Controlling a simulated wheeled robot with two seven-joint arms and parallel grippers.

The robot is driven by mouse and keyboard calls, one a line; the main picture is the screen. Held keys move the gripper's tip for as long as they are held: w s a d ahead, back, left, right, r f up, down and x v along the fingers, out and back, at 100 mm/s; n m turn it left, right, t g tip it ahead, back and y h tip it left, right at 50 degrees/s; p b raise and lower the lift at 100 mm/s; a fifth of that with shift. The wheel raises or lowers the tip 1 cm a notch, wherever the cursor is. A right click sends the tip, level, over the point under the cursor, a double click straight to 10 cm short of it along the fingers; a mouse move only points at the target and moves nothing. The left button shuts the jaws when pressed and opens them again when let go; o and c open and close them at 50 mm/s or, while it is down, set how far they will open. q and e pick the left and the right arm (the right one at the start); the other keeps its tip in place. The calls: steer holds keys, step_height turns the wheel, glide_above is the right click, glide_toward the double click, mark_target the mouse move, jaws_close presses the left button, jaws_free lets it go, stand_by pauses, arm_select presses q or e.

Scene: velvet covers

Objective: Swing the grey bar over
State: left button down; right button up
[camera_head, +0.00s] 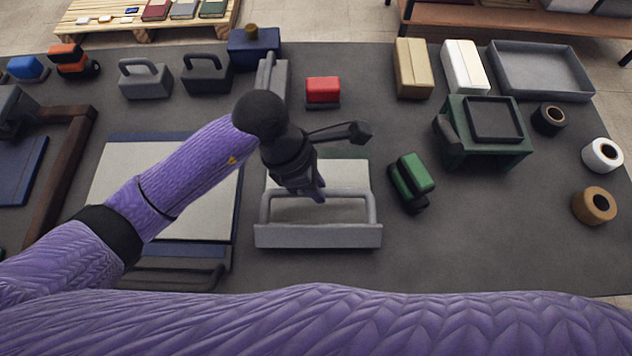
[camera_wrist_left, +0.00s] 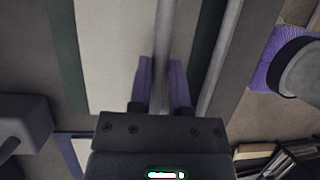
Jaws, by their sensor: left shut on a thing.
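The grey bar (camera_head: 345,194) is the crosspiece of a U-shaped frame, with an arm at each end. A wide grey block (camera_head: 318,236) lies along the frame's near side. Behind and beneath the bar is a pale panel (camera_head: 345,172) with a dark green far edge. My left gripper (camera_head: 318,195) reaches down onto the bar near its middle. In the left wrist view the purple fingers (camera_wrist_left: 162,75) stand on either side of the bar (camera_wrist_left: 163,30), shut on it. The gripper hides part of the bar in the head view. My right gripper is not in view.
A green-and-black block (camera_head: 412,180) lies right of the frame, and a green stand (camera_head: 485,150) is farther right. A blue-edged pale board (camera_head: 165,205) lies left. A red block (camera_head: 322,90) is behind. Dark mat is clear at lower right.

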arm_select(q)
steer(key=c, duration=0.6)
jaws_free()
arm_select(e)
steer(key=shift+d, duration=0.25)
arm_select(q)
steer(key=shift+r, duration=0.3)
steer(key=p+v, duration=0.2)
steer(key=v, duration=0.7)
steer(key=shift+a+r, duration=0.15)
steer(key=shift+a, duration=0.05)
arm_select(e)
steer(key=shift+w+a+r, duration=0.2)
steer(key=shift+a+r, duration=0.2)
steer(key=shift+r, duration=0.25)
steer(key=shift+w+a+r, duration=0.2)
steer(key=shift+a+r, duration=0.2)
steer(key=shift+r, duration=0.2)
